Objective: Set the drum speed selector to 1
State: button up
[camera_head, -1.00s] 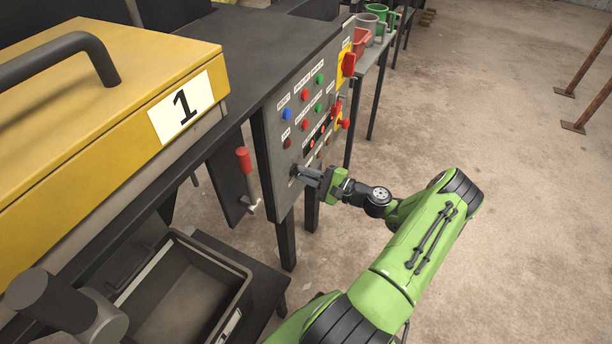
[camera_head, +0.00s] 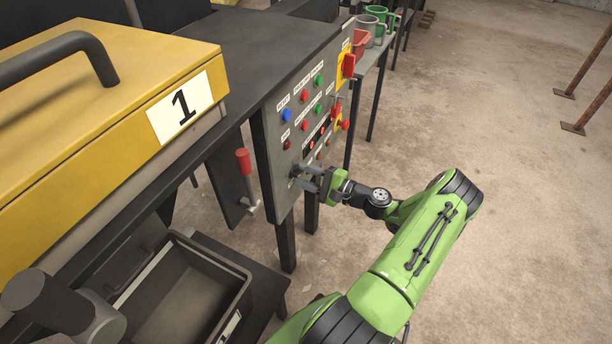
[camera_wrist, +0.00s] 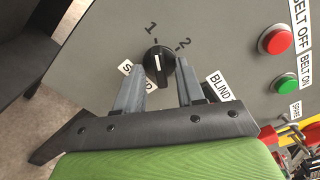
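The drum speed selector is a round black knob (camera_wrist: 159,61) with a white line, on the grey panel in the wrist view. The figures 1 and 2 are printed above it. Its white line runs almost straight up in that view, closer to the direction of 1 than of 2. My gripper (camera_wrist: 160,90) is open, with one finger left of the knob and one right, apart from it. In the head view my gripper (camera_head: 310,178) is at the lower panel, and the knob is hard to make out.
A BLIND label (camera_wrist: 220,86), a red button (camera_wrist: 275,40) and a green button (camera_wrist: 286,83) lie to the right in the wrist view. In the head view a red-handled lever (camera_head: 246,178) hangs left of the panel (camera_head: 272,165).

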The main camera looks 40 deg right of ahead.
jog(key=p+v, duration=0.1)
jog(key=v, duration=1.4)
jog(key=shift+s+p, duration=0.4)
jog(key=shift+d, duration=0.1)
